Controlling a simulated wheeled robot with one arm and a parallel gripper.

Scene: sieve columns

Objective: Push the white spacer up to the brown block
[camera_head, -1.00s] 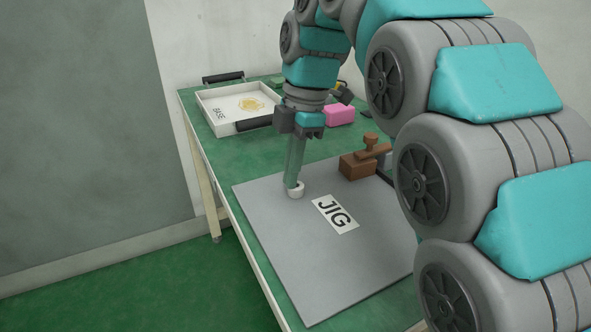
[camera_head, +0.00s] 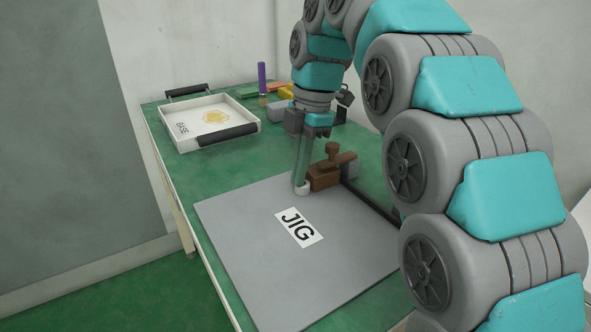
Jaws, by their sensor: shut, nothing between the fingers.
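The white spacer (camera_head: 302,190) is a small ring on the grey jig board (camera_head: 240,235), near its far edge. The brown block (camera_head: 325,179) with a knob and lever on top stands just to its right. The spacer appears to touch the block's left side, though a thin gap cannot be ruled out. My gripper (camera_head: 301,183) points down with its fingers shut and empty. The fingertips are low at the spacer and hide part of it. I cannot tell whether they are inside the ring or behind it.
A white tray (camera_head: 158,127) marked BASE with black handles holds a yellow thing at the back left. A purple rod (camera_head: 261,79) and several coloured pieces stand behind my gripper. The jig board is clear around its JIG label (camera_head: 299,227). A dark rail (camera_head: 374,203) runs along its right side.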

